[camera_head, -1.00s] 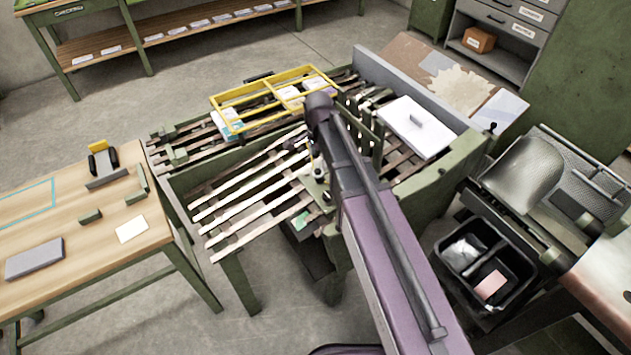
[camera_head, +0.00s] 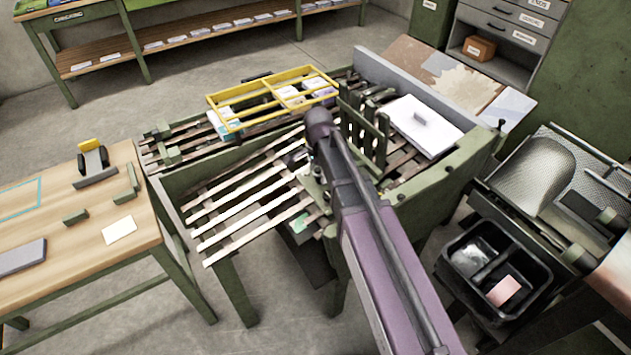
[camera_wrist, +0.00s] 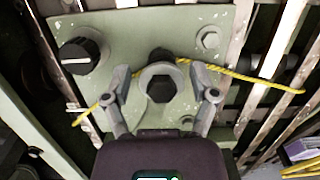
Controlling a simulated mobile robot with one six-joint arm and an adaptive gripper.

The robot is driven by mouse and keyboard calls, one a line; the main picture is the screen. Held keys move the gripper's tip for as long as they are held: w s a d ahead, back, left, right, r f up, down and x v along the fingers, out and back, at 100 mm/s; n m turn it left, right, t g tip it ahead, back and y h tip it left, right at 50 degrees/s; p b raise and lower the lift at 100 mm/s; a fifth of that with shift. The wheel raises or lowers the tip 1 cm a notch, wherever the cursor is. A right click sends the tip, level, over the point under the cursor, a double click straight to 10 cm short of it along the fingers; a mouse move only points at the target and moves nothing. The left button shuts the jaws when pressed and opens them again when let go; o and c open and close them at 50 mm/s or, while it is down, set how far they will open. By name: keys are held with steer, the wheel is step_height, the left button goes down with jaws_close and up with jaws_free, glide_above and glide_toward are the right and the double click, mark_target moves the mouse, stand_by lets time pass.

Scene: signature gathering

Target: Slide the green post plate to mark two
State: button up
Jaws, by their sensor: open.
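The green post plate (camera_wrist: 120,38) fills the middle of the wrist view, a pale green, chipped metal plate lying on slats. It carries a black knob (camera_wrist: 80,55) with a white line, a bolt at upper right, and a central post (camera_wrist: 160,85) with a grey ring and dark hexagonal top. A yellow cord (camera_wrist: 245,77) runs across the plate, passing at the post. My gripper (camera_wrist: 163,82) is open, one finger on each side of the post; I cannot tell whether they touch it. In the head view my arm partly hides the plate (camera_head: 313,186). I cannot make out mark two.
The slatted bed (camera_head: 240,205) extends left of the plate. A wooden workbench (camera_head: 90,245) is at left, a black bin (camera_head: 495,270) at right.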

steer(key=shift+f+b, duration=0.6)
steer(key=shift+f, duration=0.25)
jaws_close()
